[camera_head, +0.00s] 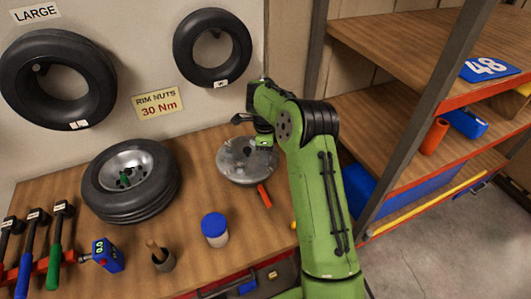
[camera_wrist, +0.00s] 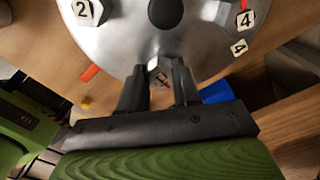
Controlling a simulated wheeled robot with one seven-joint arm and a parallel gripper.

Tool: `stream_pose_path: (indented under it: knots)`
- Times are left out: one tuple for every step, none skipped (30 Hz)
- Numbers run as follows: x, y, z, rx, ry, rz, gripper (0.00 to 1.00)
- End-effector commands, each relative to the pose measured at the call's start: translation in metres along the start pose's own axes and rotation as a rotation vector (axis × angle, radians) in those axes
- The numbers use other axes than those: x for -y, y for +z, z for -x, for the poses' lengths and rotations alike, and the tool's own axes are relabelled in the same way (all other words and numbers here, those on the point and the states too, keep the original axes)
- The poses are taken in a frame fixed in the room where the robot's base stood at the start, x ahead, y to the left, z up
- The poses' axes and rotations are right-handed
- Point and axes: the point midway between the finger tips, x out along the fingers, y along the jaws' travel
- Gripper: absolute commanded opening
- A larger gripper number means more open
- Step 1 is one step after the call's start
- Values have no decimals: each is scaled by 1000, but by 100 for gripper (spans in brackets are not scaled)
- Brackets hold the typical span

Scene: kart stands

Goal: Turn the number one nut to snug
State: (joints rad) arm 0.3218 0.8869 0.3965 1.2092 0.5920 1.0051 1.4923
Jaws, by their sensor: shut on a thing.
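A round silver rim (camera_head: 235,168) lies on the wooden bench in the head view, and it fills the top of the wrist view (camera_wrist: 205,50). My gripper (camera_head: 263,143) is over its far right edge. In the wrist view, my gripper (camera_wrist: 158,90) has its two dark fingers on either side of a hex nut (camera_wrist: 158,72) at the rim's near edge and is shut on it. The nut's mark is small and partly hidden; it looks like a 1, but I cannot read it surely. Nut 2 (camera_wrist: 88,12) is at upper left, nut 4 (camera_wrist: 243,6) at upper right.
A tyre on a rim (camera_head: 130,180) lies left of the silver rim. A blue-lidded jar (camera_head: 215,229), a small brown pot (camera_head: 162,259) and an orange-red stick (camera_head: 264,196) are nearer. A shelf post (camera_head: 430,100) is right of my arm.

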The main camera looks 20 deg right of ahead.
Motion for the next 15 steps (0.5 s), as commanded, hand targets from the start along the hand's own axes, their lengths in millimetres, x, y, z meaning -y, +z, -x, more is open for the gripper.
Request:
stream_pose_path:
  knots:
    - [1, 0, 1, 1, -4, -2, 1]
    - [1, 0, 1, 1, -4, -2, 1]
    - [1, 0, 1, 1, -4, -2, 33]
    - [1, 0, 1, 1, -4, -2, 38]
    - [1, 0, 1, 1, -4, -2, 42]
    - [1, 0, 1, 1, -3, -1, 49]
    - [1, 0, 1, 1, -3, -1, 53]
    - [1, 0, 1, 1, -3, -1, 57]
    - [1, 0, 1, 1, -2, -1, 57]
    - [0, 0, 1, 1, -2, -1, 57]
    - [0, 0, 1, 1, -2, -1, 57]
    - [0, 0, 1, 0, -2, -1, 57]
    - [0, 0, 0, 0, -2, 0, 57]
    - [0, 0, 0, 0, -2, 0, 57]
    - [0, 0, 1, 0, -1, 0, 57]
